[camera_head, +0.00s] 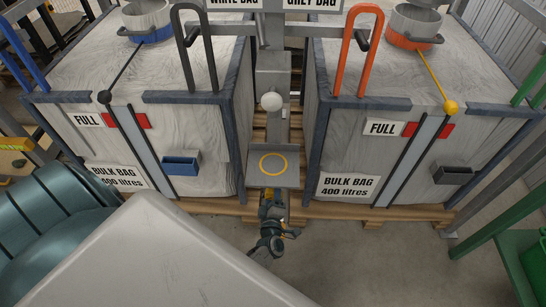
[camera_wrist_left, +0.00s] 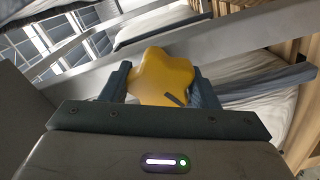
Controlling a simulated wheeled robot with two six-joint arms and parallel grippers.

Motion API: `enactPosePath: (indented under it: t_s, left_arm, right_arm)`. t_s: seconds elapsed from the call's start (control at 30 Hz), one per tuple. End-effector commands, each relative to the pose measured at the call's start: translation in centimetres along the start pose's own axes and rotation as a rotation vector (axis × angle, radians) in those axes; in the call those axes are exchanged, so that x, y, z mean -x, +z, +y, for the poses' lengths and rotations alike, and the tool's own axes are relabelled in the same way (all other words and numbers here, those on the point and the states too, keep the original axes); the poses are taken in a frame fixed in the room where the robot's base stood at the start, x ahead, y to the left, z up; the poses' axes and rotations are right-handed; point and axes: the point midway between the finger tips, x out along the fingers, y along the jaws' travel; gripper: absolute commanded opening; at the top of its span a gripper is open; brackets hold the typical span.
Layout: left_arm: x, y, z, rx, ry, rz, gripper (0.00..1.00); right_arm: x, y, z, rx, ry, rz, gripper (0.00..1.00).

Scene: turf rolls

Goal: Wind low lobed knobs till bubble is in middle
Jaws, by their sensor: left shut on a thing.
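A yellow lobed knob (camera_wrist_left: 165,74) sits between the two dark fingers of my left gripper (camera_wrist_left: 160,88) in the left wrist view. The fingers press on it from both sides, and a short dark mark shows on its face. In the head view my left gripper (camera_head: 270,204) is low in the middle, just in front of a grey post. Above it is a small grey plate (camera_head: 258,178) with a yellow ring (camera_head: 273,165). I cannot make out a bubble. My right gripper is not in view.
Two bulk bags in frames stand left (camera_head: 75,145) and right (camera_head: 335,160) of the post, on a wooden pallet (camera_head: 330,211). A teal ribbed thing (camera_head: 50,225) is at the left and a green frame (camera_head: 500,190) at the right. Concrete floor (camera_head: 380,260) is clear at lower right.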

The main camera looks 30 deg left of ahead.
Motion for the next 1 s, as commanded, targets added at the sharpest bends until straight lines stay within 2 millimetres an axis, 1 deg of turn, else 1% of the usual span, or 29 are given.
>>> enactPosePath:
  t_s: [0.4,0.43,0.5,0.53,0.83,0.93,1.0]
  left_arm:
    - [0.0,0.1,0.0,-0.007,0.000,-0.001,0.32]
    - [0.0,0.1,0.0,-0.007,0.000,-0.001,0.59]
    - [0.0,0.1,0.0,-0.007,0.000,-0.001,0.72]
    - [0.0,0.1,0.0,-0.007,0.000,-0.001,0.77]
    - [0.2,0.0,0.0,-0.006,-0.001,-0.001,0.77]
    - [1.1,0.0,-0.1,-0.007,-0.002,-0.002,0.77]
    - [2.1,0.1,-0.1,-0.006,-0.003,-0.002,0.77]
  right_arm:
    - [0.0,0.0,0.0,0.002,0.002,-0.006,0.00]
    - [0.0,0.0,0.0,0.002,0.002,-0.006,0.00]
    - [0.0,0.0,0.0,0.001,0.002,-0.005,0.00]
    - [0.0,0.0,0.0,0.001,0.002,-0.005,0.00]
    - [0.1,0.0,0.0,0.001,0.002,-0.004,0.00]
    - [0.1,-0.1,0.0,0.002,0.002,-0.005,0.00]
    - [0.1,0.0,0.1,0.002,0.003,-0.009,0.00]
